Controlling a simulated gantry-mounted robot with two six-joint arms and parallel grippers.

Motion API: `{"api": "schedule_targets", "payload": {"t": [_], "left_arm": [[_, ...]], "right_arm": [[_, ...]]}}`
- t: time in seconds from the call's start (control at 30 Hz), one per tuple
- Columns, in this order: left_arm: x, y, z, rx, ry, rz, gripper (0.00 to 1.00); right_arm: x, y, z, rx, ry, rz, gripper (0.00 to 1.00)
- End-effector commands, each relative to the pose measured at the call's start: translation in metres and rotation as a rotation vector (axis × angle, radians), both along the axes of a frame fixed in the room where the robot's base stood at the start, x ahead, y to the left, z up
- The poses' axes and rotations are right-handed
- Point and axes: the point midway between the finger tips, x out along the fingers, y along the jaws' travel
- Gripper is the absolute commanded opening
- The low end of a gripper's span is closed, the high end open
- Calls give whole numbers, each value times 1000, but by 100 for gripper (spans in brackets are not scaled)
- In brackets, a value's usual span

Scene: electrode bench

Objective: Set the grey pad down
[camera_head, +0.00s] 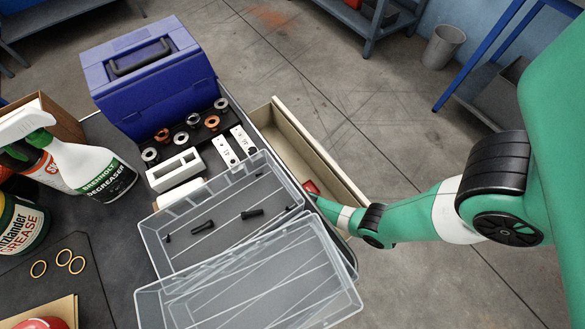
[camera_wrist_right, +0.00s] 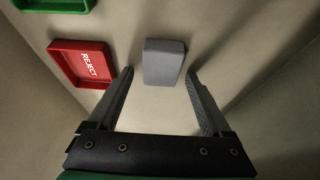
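The grey pad (camera_wrist_right: 163,60) is a small block in the right wrist view, on the pale floor of the open drawer (camera_head: 325,152). My right gripper (camera_wrist_right: 160,74) is open, with its fingertips on either side of the pad's near end. A gap shows between the pad and each finger, and nothing is held. In the head view my right arm reaches in from the right to the drawer; the gripper and pad are hidden there. My left gripper is in neither view.
A red REJECT tray (camera_wrist_right: 82,64) lies left of the pad, and a green tray (camera_wrist_right: 55,4) lies beyond it. On the bench, a clear organiser box (camera_head: 160,253) with its lid stands beside the drawer. A blue toolbox (camera_head: 150,90) and a degreaser bottle (camera_head: 95,172) stand further left.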

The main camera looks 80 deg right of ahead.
Motion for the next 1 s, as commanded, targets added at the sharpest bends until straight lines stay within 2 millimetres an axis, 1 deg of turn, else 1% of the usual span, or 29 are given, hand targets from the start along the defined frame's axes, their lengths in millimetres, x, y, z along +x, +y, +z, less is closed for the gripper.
{"api": "schedule_targets", "payload": {"t": [0.13,0.23,0.5,0.6,0.7,1.0], "left_arm": [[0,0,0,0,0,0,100],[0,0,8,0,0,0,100],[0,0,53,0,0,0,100],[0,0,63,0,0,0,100],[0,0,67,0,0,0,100],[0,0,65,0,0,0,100]], "right_arm": [[0,0,1,0,0,0,83],[0,0,8,0,0,0,83],[-15,13,57,-1,1,2,83],[-19,17,69,-1,1,2,83],[-21,19,74,-1,-1,1,83],[-22,19,72,0,0,0,83]]}}
